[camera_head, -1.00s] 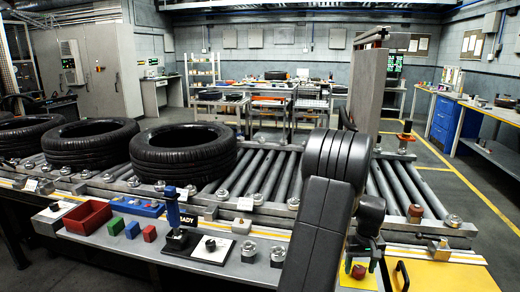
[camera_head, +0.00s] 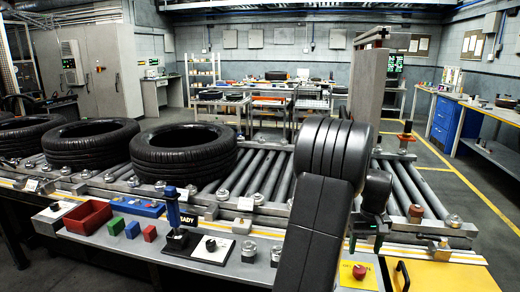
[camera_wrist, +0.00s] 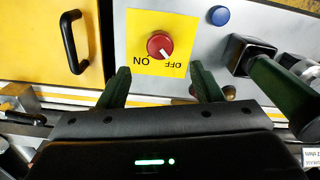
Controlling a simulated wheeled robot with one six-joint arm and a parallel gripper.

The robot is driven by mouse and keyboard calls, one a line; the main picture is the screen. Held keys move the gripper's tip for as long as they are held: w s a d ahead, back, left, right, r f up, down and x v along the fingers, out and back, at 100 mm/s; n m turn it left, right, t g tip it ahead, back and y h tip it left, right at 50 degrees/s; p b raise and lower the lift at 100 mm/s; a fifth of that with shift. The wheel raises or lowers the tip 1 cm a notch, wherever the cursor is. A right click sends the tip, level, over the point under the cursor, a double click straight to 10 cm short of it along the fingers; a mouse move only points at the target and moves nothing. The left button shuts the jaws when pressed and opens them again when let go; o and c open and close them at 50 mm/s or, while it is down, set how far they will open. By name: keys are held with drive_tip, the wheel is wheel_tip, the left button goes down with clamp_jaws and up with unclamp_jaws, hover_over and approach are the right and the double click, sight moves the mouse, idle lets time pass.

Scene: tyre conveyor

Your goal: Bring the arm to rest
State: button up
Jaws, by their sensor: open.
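My arm's dark links stand at the centre right of the head view. My gripper (camera_head: 367,240) hangs above the machine's front ledge, pointing down. In the wrist view my gripper (camera_wrist: 162,83) shows two dark green fingers spread apart with nothing between them. A red rotary knob (camera_wrist: 160,45) sits on a yellow plate marked ON and OFF, just beyond the fingertips. The knob also shows in the head view (camera_head: 360,271), below and in front of the gripper, apart from it.
A tyre (camera_head: 184,152) lies on the roller conveyor (camera_head: 255,180), with more tyres to its left. A red bin (camera_head: 88,216), small blocks and a blue-topped lever (camera_head: 172,207) stand on the front ledge. A black handle (camera_wrist: 72,42) and a blue button (camera_wrist: 219,15) flank the knob.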

approach(360, 269)
wheel_tip(360, 269, down, 9)
drive_tip(key=shift+r, duration=0.1)
drive_tip(key=m, duration=0.9)
drive_tip(key=shift+p, duration=0.4)
drive_tip(key=m, duration=0.4)
drive_tip(key=shift+m+p, duration=0.3)
drive_tip(key=shift+m, duration=0.1)
drive_tip(key=m, duration=0.4)
drive_tip(key=shift+p, duration=0.35)
drive_tip(key=shift+s, duration=0.1)
